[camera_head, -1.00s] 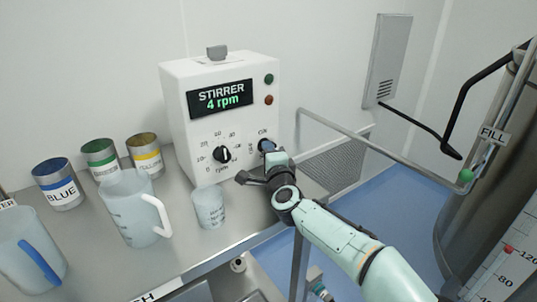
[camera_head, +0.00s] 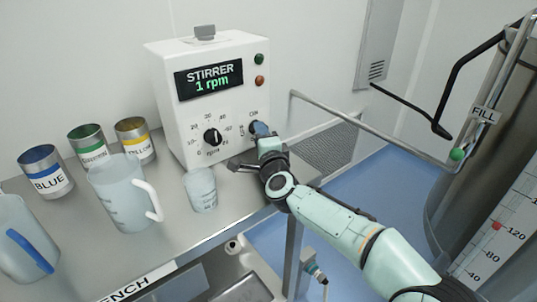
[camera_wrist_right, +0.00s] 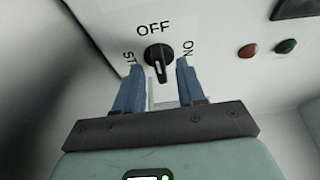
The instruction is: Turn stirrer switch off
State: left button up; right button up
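The white stirrer box (camera_head: 170,125) stands on the bench, and its display (camera_head: 210,80) reads "STIRRER 1 rpm". In the right wrist view the black stirrer switch (camera_wrist_right: 158,58) sits below the "OFF" label, with "ST" to its left and "ON" to its right. A white mark shows on the knob's lower end. My right gripper (camera_wrist_right: 160,68) is open, its blue fingers on either side of the switch with gaps visible. In the head view my right gripper (camera_head: 262,130) is at the box's lower right front and mostly hides the switch. My left gripper is not in view.
A speed dial (camera_head: 212,137) is left of the switch. A small beaker (camera_head: 201,190), a jug (camera_head: 122,195) and several labelled cans stand on the bench (camera_head: 180,250). A metal rail (camera_head: 370,127) runs to the right, towards a large vessel (camera_head: 480,200).

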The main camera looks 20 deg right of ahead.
jog(key=s, duration=1)
jog(key=shift+s+a, duration=0.3)
jog(key=shift+s, duration=0.45)
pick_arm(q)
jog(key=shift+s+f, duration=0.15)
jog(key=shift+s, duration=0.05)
